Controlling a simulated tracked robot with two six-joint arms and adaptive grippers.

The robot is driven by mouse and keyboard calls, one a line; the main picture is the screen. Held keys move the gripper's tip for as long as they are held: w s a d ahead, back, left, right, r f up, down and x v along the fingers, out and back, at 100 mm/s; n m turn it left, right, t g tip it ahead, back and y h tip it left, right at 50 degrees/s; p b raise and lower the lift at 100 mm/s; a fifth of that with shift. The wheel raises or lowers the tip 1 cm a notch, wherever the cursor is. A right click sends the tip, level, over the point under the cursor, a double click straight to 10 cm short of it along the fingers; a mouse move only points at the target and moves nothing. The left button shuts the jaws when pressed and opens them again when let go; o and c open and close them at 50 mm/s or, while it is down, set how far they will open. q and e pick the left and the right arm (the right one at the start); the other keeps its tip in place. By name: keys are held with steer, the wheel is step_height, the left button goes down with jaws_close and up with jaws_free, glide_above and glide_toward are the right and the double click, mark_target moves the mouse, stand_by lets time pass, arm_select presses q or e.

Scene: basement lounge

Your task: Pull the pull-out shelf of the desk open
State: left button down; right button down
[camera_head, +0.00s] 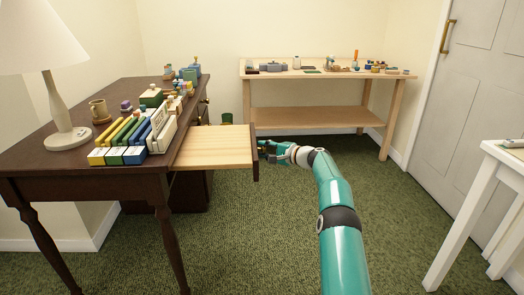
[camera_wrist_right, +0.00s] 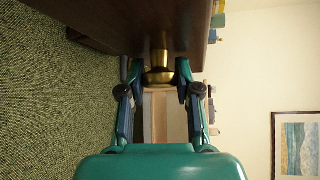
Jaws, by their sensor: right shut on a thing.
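The pull-out shelf (camera_head: 213,146) is a light wooden board with a dark front edge. It sticks out to the right from the side of the dark brown desk (camera_head: 68,178). My right gripper (camera_head: 263,150) is at the shelf's dark front edge. In the right wrist view, the gripper (camera_wrist_right: 159,80) has its fingers on either side of a brass knob (camera_wrist_right: 159,62) and is shut on it. My left gripper is in neither view.
A light wooden workbench (camera_head: 315,120) stands behind. A white table (camera_head: 490,165) is at the right by a grey door (camera_head: 473,85). The green carpet (camera_head: 260,240) between is clear.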

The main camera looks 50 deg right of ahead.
steer(key=c, duration=0.8)
jaws_free()
steer(key=shift+f, duration=0.25)
steer(key=shift+r, duration=0.1)
steer(key=shift+s+d+r, duration=0.1)
steer(key=s, duration=0.4)
steer(key=s+r, duration=0.1)
steer(key=s, duration=0.2)
steer(key=s+r, duration=0.1)
steer(key=s, duration=0.3)
steer(key=shift+s, duration=0.3)
